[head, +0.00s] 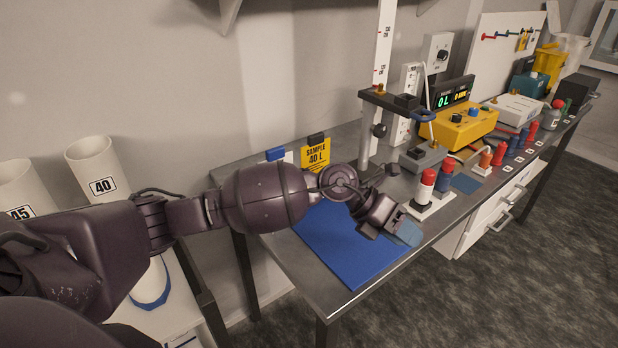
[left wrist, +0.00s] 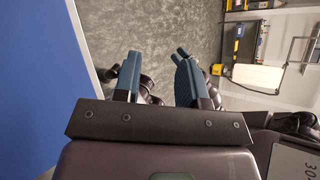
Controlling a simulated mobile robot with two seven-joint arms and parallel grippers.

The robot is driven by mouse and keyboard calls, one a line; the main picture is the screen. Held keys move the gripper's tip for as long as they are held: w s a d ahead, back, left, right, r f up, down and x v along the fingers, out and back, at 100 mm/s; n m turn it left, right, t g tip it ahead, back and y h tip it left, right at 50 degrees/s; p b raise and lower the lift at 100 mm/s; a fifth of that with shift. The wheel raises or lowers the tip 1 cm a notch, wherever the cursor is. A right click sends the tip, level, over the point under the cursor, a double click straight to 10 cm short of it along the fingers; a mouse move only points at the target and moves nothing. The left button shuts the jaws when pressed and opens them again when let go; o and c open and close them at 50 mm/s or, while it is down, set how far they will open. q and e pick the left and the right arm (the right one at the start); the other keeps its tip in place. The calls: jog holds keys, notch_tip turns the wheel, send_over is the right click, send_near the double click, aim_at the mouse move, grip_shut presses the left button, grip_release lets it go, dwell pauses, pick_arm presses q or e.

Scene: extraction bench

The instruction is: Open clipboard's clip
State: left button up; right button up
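No clipboard shows clearly. A yellow "SAMPLE 40 L" card (head: 316,157) with a dark clip-like top stands upright at the back of the bench. Beside it is a white sheet with a blue top piece (head: 276,154), mostly hidden behind my left arm. I cannot tell whether either is the clipboard. My left gripper (head: 405,233) is over the right edge of the blue mat (head: 362,262), away from both. In the left wrist view my left gripper (left wrist: 157,75) has its two blue fingers apart, with nothing between them. My right gripper is not identifiable.
A red-topped bottle (head: 426,187) stands on a white base just right of my left gripper. A post stand (head: 372,120) rises behind. A yellow instrument (head: 462,127) and several bottles fill the right side. White cylinders (head: 95,168) stand at far left.

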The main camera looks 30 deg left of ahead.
pick_arm(q)
jog(key=w+a+r+y, duration=0.25)
jog(key=a+y, duration=0.25)
jog(key=a, duration=0.3)
jog(key=w+a+r+y, duration=0.2)
jog(key=w+a+y, duration=0.25)
jog(key=a, duration=0.35)
jog(key=w+a+r+y, duration=0.2)
jog(key=a+y, duration=0.3)
jog(key=a, duration=0.4)
jog(key=x, duration=0.8)
jog(key=shift+d+f, duration=0.1)
jog(key=shift+f, duration=0.4)
jog(key=shift+a+f, duration=0.2)
jog(key=shift+f, duration=0.55)
pick_arm(e)
jog(key=shift+w, duration=0.3)
